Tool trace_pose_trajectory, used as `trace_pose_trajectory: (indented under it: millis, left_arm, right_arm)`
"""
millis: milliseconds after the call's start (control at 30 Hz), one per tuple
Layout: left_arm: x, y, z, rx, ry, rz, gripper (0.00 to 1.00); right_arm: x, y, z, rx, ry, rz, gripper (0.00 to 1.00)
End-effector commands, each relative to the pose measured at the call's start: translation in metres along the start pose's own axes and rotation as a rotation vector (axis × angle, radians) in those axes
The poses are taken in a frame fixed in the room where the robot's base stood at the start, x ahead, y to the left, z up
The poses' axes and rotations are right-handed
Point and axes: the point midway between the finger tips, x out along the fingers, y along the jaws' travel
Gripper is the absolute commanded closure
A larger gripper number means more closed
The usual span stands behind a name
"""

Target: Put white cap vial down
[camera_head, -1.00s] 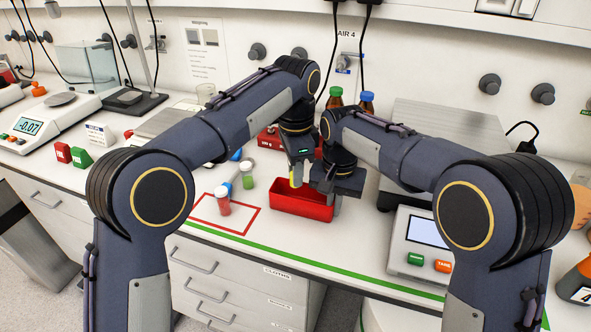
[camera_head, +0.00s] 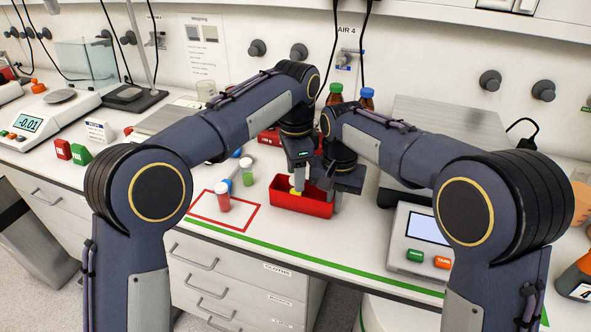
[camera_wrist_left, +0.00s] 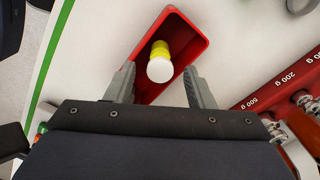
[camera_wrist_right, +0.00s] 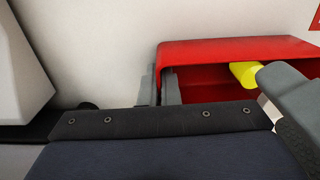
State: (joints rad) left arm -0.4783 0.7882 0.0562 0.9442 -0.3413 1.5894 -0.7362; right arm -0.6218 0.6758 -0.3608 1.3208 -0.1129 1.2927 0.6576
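The white cap vial has a yellow body (camera_head: 296,191) and is low inside the red tray (camera_head: 316,209). In the left wrist view its white cap (camera_wrist_left: 160,69) faces the camera. My left gripper (camera_head: 299,178) is open around the vial, with a gap on both sides of it. In the right wrist view the yellow body (camera_wrist_right: 245,73) shows, with a left finger covering part of the vial. My right gripper (camera_wrist_right: 160,88) is at the tray's end, its fingers close together on either side of the wall. It appears shut on that wall.
A red vial (camera_head: 222,203) and a green vial (camera_head: 247,178) stand left of the tray, near the red outline (camera_head: 240,228). A balance (camera_head: 424,240) stands to the right. A red weight rack (camera_wrist_left: 285,95) is behind the tray.

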Motion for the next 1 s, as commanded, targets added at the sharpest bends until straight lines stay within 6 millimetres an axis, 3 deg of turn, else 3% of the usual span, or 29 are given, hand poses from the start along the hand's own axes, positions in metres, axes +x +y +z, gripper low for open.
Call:
trace_pose_trajectory:
  millis: [333, 700, 1000]
  left_arm:
    - [-0.007, 0.000, -0.001, 0.000, 0.002, -0.002, 0.52]
    - [-0.069, -0.001, -0.001, -0.001, 0.002, -0.002, 0.52]
    - [-0.087, 0.000, 0.000, 0.001, 0.000, 0.000, 0.52]
  right_arm:
    - [0.000, 0.000, 0.000, 0.000, 0.001, -0.001, 1.00]
    - [0.000, 0.000, 0.000, 0.000, 0.001, -0.001, 1.00]
    - [0.000, 0.000, 0.000, 0.000, 0.001, -0.001, 1.00]
